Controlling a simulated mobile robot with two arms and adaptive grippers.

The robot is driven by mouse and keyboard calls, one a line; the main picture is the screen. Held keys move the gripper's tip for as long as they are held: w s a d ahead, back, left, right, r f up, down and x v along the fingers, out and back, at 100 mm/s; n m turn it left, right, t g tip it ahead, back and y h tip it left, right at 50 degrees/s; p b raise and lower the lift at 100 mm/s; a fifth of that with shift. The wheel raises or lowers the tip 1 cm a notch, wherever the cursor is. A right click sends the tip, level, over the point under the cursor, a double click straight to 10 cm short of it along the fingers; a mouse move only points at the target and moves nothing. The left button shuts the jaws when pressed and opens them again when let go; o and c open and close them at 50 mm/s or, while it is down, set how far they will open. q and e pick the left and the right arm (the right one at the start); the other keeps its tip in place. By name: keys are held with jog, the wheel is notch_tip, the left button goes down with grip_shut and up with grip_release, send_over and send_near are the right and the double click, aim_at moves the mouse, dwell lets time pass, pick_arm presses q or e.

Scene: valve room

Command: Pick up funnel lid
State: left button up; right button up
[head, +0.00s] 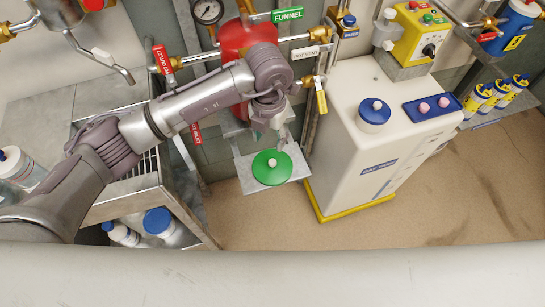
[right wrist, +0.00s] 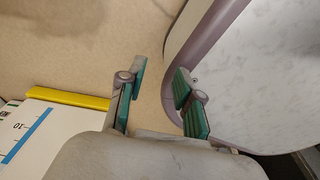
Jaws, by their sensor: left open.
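The funnel lid is a round green disc with a pale knob (head: 272,167). It lies on a small grey plate (head: 296,173) below the red vessel in the head view. My left gripper (head: 268,132) points down just above and behind the lid in that view. It is open, and its fingers appear apart from the lid; the exact gap is hard to judge. My right gripper (right wrist: 160,82) shows in the right wrist view, with its green-padded fingers spread and nothing between them.
A red vessel (head: 233,42) with pipes, a gauge (head: 208,11) and a yellow-handled valve (head: 321,98) stands behind the lid. A white tank (head: 345,150) stands close on the right. A metal bench with bottles (head: 160,222) is on the left. Floor (head: 270,220) in front is clear.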

pick_arm(q)
send_over(272, 161)
jog(key=f, duration=0.6)
jog(key=shift+s+a, duration=0.3)
jog(key=shift+s, duration=0.05)
jog(key=shift+w+f, duration=0.1)
jog(key=shift+f, duration=0.45)
jog(key=f, duration=0.4)
jog(key=shift+w+d+f, duration=0.2)
jog(key=shift+d+f, duration=0.15)
jog(key=shift+c, duration=0.6)
grip_shut()
pick_arm(e)
jog(key=shift+s+d+r, duration=0.1)
jog(key=shift+s+r, duration=0.1)
jog(key=shift+s, duration=0.75)
